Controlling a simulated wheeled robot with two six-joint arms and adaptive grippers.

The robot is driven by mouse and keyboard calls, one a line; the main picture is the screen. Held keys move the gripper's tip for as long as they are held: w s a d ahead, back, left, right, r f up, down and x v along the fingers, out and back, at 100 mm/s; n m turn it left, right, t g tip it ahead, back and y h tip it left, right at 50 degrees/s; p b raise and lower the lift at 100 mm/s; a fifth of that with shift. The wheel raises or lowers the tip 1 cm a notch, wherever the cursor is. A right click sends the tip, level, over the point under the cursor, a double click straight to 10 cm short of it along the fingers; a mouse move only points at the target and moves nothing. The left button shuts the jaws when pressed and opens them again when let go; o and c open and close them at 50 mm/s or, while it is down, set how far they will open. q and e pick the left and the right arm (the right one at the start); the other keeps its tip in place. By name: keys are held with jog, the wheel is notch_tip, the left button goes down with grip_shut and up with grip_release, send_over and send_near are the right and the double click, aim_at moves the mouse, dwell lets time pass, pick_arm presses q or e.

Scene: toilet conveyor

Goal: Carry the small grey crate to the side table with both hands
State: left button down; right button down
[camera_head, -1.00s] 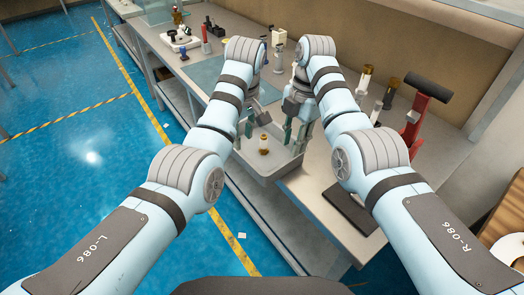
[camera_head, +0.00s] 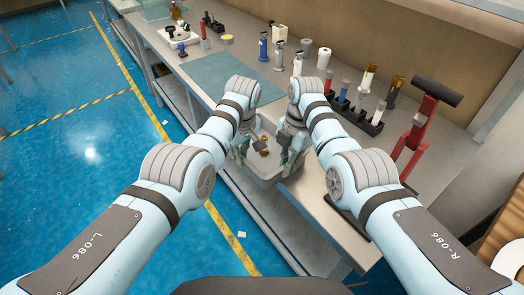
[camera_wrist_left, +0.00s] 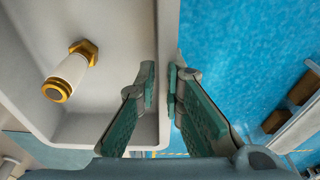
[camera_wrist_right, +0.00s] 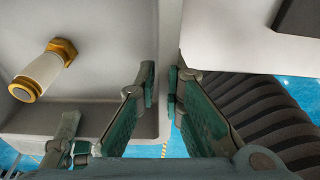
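The small grey crate (camera_head: 264,180) is at the front edge of the workbench, between my two arms, partly hidden by my grippers. A white and brass fitting lies inside it; in the left wrist view the fitting (camera_wrist_left: 70,77) is on the crate floor. My left gripper (camera_head: 243,148) is at the crate's left side; in the left wrist view its fingers (camera_wrist_left: 161,85) pinch the crate wall. My right gripper (camera_head: 287,152) is at the right side, its fingers (camera_wrist_right: 161,85) on both sides of the wall there. I cannot tell which surface is the side table.
The long grey workbench (camera_head: 310,190) carries a dark rack (camera_head: 355,118) of fittings, a red press (camera_head: 415,140) and a blue-grey mat (camera_head: 228,72). Several loose fittings stand at the back. Blue floor (camera_head: 85,180) is open at left.

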pick_arm(q)
jog(key=shift+s+r, duration=0.1)
dwell(0.3)
